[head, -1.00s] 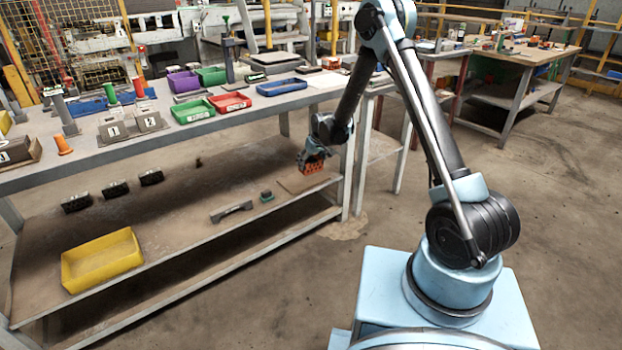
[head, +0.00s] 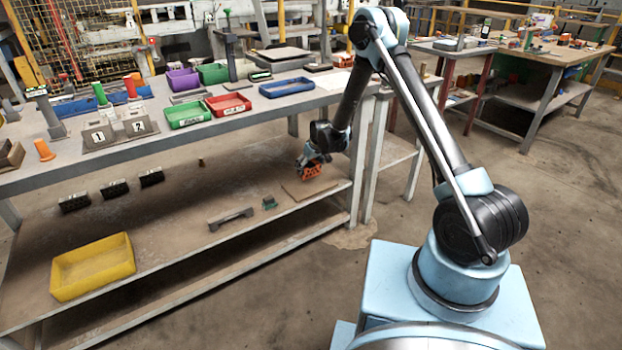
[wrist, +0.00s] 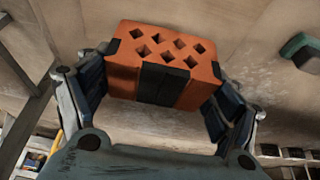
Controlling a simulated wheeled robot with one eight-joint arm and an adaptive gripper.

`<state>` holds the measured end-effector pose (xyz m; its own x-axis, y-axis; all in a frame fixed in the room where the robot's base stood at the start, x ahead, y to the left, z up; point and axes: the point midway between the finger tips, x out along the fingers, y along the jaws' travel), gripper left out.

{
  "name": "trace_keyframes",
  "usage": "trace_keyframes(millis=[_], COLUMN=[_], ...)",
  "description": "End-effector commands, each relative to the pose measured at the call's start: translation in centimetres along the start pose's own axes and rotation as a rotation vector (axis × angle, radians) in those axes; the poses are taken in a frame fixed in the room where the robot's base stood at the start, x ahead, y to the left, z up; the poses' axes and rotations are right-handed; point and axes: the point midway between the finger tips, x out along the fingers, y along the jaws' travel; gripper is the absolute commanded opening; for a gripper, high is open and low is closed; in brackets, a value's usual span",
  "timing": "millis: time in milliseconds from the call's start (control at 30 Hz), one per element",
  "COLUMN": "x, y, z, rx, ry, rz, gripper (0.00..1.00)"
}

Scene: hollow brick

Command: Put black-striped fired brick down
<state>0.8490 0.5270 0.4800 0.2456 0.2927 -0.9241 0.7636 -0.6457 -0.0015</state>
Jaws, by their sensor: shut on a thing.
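The black-striped fired brick (wrist: 165,62) is orange with diamond-shaped holes and a black band on its side. In the wrist view my gripper (wrist: 158,82) is shut on it, one finger at each end. In the head view the brick (head: 312,172) is small, held by my gripper (head: 309,163) over the right end of the lower shelf (head: 175,215). It is close to a flat brown board (head: 303,190) there. I cannot tell whether the brick touches the board or hangs just above it.
A small green item (head: 269,203) and a grey handle-like bar (head: 231,219) lie left of the board. A yellow bin (head: 93,266) stands at the shelf's left. The tabletop above holds green (head: 188,114), red (head: 228,104) and blue (head: 286,88) trays. A table leg stands right of the board.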

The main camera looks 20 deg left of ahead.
Motion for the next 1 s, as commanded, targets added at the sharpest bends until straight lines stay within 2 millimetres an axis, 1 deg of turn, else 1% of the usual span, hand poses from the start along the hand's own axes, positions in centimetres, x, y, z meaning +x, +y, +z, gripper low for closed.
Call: trace_keyframes(millis=[100, 333, 500, 600, 967, 1000], x=[0.9, 2.0, 4.0, 4.8, 5.1, 5.1], y=[0.3, 0.6, 0.7, 0.7, 0.7, 0.7], z=[0.5, 1.1, 1.9, 2.2, 2.4, 2.4], rx=[0.003, 0.006, 0.007, 0.007, 0.006, 0.006], ry=[0.000, 0.000, 0.000, 0.000, 0.000, 0.000], rz=[0.001, 0.002, 0.003, 0.003, 0.003, 0.003], gripper=[0.45, 0.45, 0.45, 0.45, 0.45, 0.90])
